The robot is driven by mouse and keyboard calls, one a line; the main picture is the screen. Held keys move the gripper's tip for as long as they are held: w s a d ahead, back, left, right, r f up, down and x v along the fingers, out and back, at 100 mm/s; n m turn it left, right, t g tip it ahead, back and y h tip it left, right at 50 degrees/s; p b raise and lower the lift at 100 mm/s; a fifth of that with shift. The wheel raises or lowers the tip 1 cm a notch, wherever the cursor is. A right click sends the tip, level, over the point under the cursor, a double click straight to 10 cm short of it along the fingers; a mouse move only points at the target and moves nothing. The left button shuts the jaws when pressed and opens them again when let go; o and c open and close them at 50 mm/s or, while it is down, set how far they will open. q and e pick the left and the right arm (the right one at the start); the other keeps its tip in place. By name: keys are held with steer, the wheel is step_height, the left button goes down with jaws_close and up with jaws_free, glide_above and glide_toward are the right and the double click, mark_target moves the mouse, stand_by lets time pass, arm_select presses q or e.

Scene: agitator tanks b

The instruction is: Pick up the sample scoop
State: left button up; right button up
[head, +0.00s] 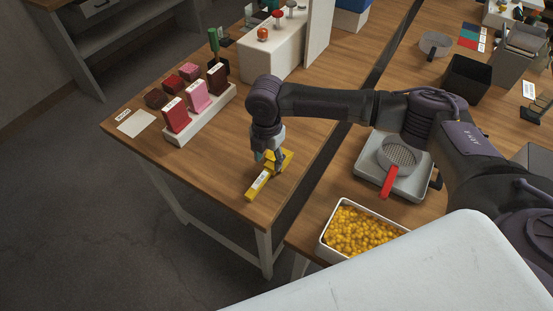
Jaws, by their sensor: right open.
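A yellow scoop (256,186) with a white label on its handle lies on the wooden table, near the table's front right corner. Its handle points toward the lower left, and its wider end is toward the upper right, partly hidden by my right gripper (271,159). The right gripper points down over the scoop, with its fingers open at the part where handle and wider end meet. I cannot tell whether the fingers touch it. My left gripper is not in view.
A white rack (206,117) with red, pink and brown blocks stands to the left. A white box (275,51) with colored knobs stands behind. Across a gap, another table holds a red-handled sieve (391,178) on a scale and a tray of yellow beads (358,231).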

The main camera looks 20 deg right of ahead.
mark_target(268, 168)
steer(key=shift+f, duration=0.25)
steer(key=f+p, duration=0.1)
steer(key=f, duration=0.3)
steer(key=shift+a+f+p, duration=0.15)
steer(key=shift+a+p, duration=0.05)
steer(key=shift+p, duration=0.2)
steer(key=shift+f, duration=0.3)
steer(key=shift+c, duration=0.5)
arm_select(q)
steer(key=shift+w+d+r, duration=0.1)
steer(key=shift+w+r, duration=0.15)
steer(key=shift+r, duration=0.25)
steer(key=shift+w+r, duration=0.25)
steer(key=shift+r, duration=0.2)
arm_select(e)
jaws_close()
